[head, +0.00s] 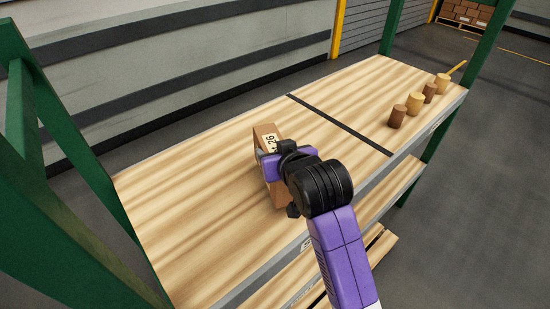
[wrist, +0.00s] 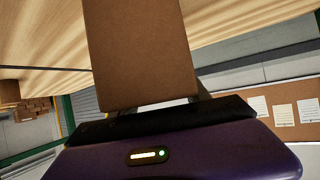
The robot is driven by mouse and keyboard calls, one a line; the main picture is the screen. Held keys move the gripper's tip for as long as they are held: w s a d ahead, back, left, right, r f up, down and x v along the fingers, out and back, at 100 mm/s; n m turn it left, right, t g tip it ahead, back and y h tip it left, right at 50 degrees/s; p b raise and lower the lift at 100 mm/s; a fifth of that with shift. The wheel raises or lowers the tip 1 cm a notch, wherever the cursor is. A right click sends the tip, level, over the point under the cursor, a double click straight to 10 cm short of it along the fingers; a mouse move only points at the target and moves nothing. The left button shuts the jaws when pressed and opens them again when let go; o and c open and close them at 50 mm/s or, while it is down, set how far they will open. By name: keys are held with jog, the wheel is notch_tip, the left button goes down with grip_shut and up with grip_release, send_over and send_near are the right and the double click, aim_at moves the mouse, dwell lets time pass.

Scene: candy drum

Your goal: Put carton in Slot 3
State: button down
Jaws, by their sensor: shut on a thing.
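A brown cardboard carton (head: 263,135) with a printed label, partly readable as "26", is on or just above the wooden shelf top (head: 190,200), left of a black strip. I cannot tell whether it touches the wood. My gripper (head: 268,165) is shut on the carton and hides part of it. In the wrist view the carton (wrist: 142,50) fills the upper middle, with my gripper (wrist: 160,105) at its lower end. No slot marked 3 can be made out.
A black strip (head: 335,122) crosses the shelf top. Several brown and tan cylinders (head: 414,102) stand in a row to its right. Green posts (head: 25,150) frame the rack at the left and far right. Bare wood lies around the carton. A lower shelf (head: 375,215) shows below.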

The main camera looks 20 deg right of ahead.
jog(key=shift+f, duration=1.2)
jog(key=shift+f, duration=0.15)
jog(key=c, duration=0.5)
grip_release()
jog(key=shift+r, duration=0.2)
jog(key=v, duration=1.2)
jog(key=shift+a+f+b, duration=0.1)
jog(key=shift+b, duration=0.3)
